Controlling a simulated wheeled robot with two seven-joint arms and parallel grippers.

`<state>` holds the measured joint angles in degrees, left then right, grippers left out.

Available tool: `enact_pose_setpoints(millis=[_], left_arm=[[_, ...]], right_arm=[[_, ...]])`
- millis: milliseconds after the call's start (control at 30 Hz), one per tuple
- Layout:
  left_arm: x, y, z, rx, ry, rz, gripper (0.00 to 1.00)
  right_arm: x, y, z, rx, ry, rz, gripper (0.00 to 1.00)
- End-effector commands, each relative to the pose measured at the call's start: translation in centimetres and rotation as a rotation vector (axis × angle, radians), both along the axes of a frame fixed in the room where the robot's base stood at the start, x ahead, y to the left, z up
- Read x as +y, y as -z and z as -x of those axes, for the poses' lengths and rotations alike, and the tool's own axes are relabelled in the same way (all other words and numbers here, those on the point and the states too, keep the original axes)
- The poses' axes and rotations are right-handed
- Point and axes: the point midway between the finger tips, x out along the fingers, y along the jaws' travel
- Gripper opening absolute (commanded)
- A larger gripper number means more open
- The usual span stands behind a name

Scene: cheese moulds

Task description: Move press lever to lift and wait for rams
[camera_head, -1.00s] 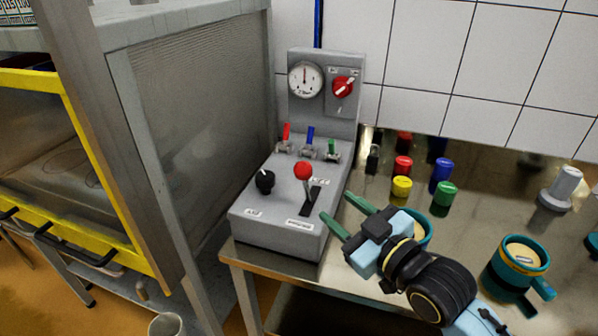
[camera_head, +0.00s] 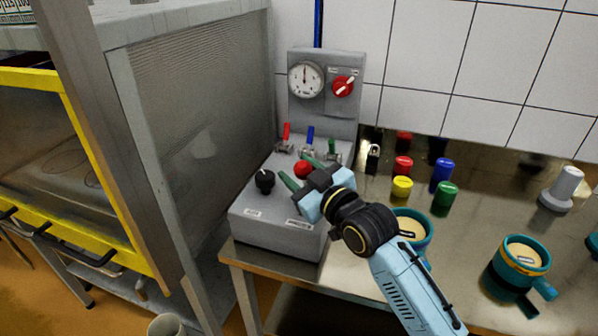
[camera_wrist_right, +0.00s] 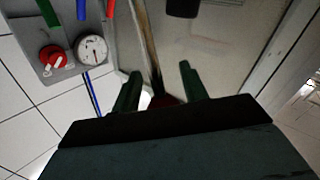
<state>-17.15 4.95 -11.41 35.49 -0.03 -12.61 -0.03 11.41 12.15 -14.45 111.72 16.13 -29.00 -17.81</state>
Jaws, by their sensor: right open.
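The grey press control box (camera_head: 268,232) stands on the steel table's left end. Its lever's red ball knob (camera_head: 303,169) shows at the green fingers of my right gripper (camera_head: 298,170). The lever's shaft and slot are hidden behind the gripper. The gripper is open, with one finger on each side of the knob in the picture; contact cannot be told. In the right wrist view a dark red patch (camera_wrist_right: 163,100), probably the knob, shows low between the two fingers (camera_wrist_right: 158,80). The rams are not recognisable here. My left gripper is out of view.
A black knob (camera_head: 265,181) sits left of the lever. Red, blue and green small valve levers (camera_head: 310,137) stand behind it, below a gauge (camera_head: 305,79) and red rotary switch (camera_head: 343,86). Teal moulds (camera_head: 523,256) and coloured cylinders (camera_head: 442,170) stand to the right.

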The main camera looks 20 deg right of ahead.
Motion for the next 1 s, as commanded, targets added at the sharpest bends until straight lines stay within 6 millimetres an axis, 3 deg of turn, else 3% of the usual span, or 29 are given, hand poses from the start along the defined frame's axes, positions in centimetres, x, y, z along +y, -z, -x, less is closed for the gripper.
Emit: enact_pose_setpoints(millis=[267,600,1000], left_arm=[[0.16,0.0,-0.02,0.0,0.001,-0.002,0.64],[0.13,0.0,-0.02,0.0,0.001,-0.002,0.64],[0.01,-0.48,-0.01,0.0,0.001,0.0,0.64]], right_arm=[[0.07,0.0,-0.1,0.0,-0.001,0.0,0.44],[0.06,-0.04,-0.07,-0.001,0.0,0.0,0.0],[0.03,-0.64,-0.21,0.0,-0.002,-0.011,0.0]])
